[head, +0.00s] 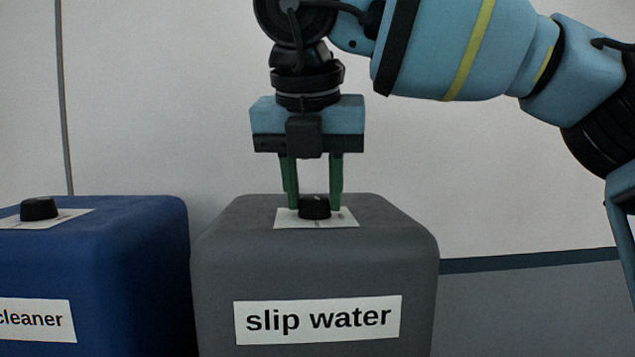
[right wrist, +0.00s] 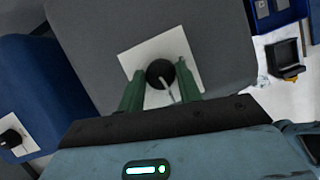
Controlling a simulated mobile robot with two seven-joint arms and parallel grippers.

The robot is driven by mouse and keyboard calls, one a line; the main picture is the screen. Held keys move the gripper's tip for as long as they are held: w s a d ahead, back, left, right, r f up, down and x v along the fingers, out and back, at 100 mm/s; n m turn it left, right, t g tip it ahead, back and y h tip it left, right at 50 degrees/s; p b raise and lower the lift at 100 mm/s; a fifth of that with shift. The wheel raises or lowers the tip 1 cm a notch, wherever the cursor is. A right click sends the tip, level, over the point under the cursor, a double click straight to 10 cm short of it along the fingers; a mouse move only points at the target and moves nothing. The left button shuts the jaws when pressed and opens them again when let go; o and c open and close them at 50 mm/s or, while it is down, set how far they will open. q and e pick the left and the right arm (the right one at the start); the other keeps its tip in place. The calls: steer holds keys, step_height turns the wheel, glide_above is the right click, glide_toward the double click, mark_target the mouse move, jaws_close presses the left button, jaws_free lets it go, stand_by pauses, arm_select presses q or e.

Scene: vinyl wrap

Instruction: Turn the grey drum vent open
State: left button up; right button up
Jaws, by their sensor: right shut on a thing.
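The grey drum (head: 310,260) stands in the middle of the head view with a "slip water" label (head: 318,320) on its front. Its vent, a round black knob (head: 314,207), sits on a white card on the drum's top. My right gripper (head: 314,200) points straight down over it, its green fingers on either side of the knob and shut on it. In the right wrist view the knob (right wrist: 160,74) shows between the fingertips, with a pale pointer line running toward the lower right. My left gripper is in neither view.
A blue drum (head: 120,260) labelled "cleaner" stands close on the left with its own black knob (head: 39,208). A plain wall rises behind. In the right wrist view, a black holder (right wrist: 284,58) and a blue item (right wrist: 272,12) lie beyond the grey drum.

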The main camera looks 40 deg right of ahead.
steer(key=shift+m, duration=0.8)
steer(key=shift+m+g+h, duration=0.3)
steer(key=o, duration=1)
steer(key=shift+r, duration=0.1)
